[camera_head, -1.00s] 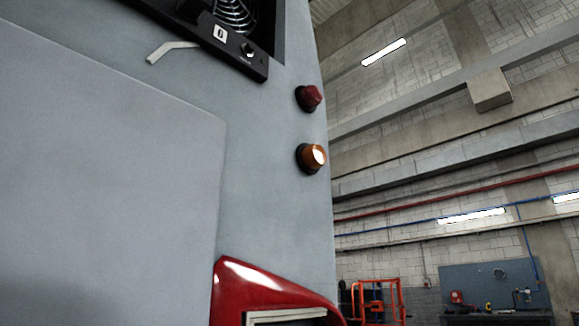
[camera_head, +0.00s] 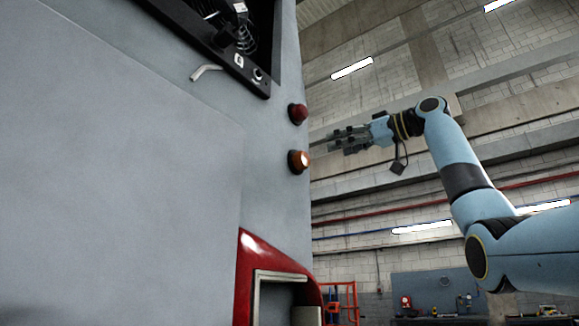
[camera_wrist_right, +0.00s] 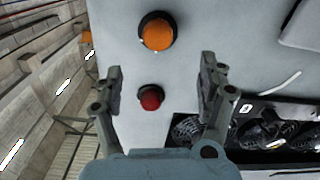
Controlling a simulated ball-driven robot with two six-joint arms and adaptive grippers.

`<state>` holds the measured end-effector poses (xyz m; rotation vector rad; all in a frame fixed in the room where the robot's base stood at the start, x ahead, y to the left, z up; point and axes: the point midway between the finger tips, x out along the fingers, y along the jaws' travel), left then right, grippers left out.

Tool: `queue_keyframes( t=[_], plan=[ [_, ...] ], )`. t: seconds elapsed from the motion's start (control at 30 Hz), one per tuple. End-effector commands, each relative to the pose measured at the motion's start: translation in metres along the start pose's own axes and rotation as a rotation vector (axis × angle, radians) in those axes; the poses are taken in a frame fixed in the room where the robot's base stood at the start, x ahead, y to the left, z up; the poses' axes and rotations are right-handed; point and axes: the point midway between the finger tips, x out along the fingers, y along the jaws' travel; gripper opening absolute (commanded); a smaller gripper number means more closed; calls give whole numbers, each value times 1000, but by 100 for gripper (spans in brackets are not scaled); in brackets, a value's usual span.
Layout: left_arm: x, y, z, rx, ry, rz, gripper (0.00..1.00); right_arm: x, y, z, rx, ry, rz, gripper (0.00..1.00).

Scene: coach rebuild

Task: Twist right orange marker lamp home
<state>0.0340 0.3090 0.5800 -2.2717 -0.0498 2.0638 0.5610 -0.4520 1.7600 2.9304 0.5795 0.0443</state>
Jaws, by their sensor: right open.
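The orange marker lamp (camera_head: 299,161) is a round lens in a black ring on the grey coach panel, near the panel's right edge. It also shows in the right wrist view (camera_wrist_right: 157,33), above the red lamp. My right gripper (camera_head: 332,141) is open and empty, just right of the lamp in the head view and apart from it. In the right wrist view its two fingers (camera_wrist_right: 160,80) stand either side of the red lamp, with the orange lamp beyond the fingertips. My left gripper is not in view.
The red lamp (camera_head: 298,113) sits above the orange one. An open bay with a black edge panel (camera_head: 225,55) and a bent handle (camera_head: 206,72) lie up and left. A red housing (camera_head: 246,275) bulges out below.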

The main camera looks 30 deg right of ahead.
Motion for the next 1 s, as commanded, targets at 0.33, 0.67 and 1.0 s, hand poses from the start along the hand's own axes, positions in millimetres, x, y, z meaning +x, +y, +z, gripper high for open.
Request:
queue_keyframes(
  t=[0.33, 0.67, 1.0],
  plan=[
    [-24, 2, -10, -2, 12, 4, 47, 50, -2, -7, -2, 2, -6, 74],
    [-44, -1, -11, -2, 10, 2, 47, 99, -1, -5, -4, 3, -3, 74],
    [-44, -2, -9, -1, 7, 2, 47, 105, -1, -3, -4, 3, -2, 74]
  ],
)
